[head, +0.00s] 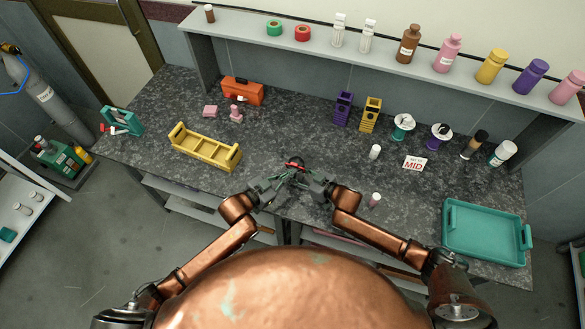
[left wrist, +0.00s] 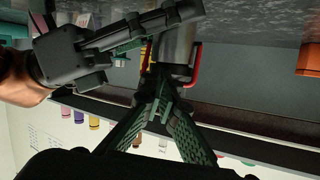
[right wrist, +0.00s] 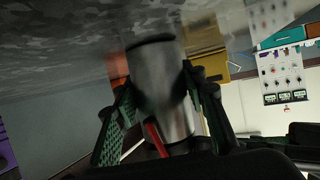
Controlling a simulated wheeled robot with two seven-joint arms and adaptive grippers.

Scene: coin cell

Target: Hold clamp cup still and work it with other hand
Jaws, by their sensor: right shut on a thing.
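The clamp cup (right wrist: 165,85), a silver metal cylinder with a red lever (right wrist: 157,139), sits between the two fingers of my right gripper (right wrist: 163,108), which is shut on its sides. In the left wrist view the cup (left wrist: 176,46) is just beyond the tips of my left gripper (left wrist: 158,84). Those fingers converge to closed tips near the cup's end, beside the red lever (left wrist: 196,68); whether they touch it is unclear. In the head view the cup is mostly hidden between both grippers, with a bit of red (head: 295,164) showing.
A yellow tray (head: 205,150) stands left on the dark speckled worktop, and a teal tray (head: 485,232) right. Purple (head: 342,108) and yellow holders (head: 371,114) stand behind.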

